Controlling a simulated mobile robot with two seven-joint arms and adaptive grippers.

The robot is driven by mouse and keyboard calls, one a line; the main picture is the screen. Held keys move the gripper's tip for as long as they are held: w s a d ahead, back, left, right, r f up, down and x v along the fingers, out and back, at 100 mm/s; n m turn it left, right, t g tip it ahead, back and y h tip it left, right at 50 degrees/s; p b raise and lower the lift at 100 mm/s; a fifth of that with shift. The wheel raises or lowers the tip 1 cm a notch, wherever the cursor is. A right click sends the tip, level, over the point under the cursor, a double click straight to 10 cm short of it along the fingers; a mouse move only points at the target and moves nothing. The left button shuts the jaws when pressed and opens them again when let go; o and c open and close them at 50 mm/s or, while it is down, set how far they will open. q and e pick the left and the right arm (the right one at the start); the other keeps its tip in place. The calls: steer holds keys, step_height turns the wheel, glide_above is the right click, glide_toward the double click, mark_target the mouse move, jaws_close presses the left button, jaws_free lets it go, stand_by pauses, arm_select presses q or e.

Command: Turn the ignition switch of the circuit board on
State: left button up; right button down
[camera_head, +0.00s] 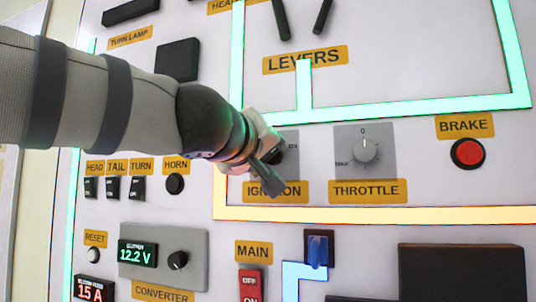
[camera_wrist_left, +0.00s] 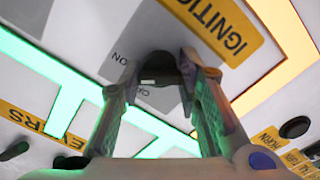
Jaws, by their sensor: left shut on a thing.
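The ignition switch (camera_head: 279,156) is a dark rotary knob on a grey plate above the yellow IGNITION label (camera_head: 290,190). My left gripper (camera_head: 270,163) comes in from the left and covers much of the knob and part of the label. In the left wrist view the fingers of my left gripper (camera_wrist_left: 165,85) are closed around the dark knob (camera_wrist_left: 160,66), one on each side. The IGNITION label also shows there (camera_wrist_left: 215,28). Small lettering shows on the plate, but I cannot tell the knob's exact setting. My right gripper is not in view.
The THROTTLE dial (camera_head: 365,150) is just right of the ignition switch, then the red BRAKE button (camera_head: 467,153). The HORN button (camera_head: 175,184) and small switches lie left. Below are the MAIN switch (camera_head: 251,284) and a blue lever (camera_head: 318,249). Levers (camera_head: 322,16) stick out above.

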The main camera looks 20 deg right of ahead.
arm_select(q)
steer(key=shift+m, duration=1)
steer(key=o, duration=1.1)
steer(key=v, duration=1.2)
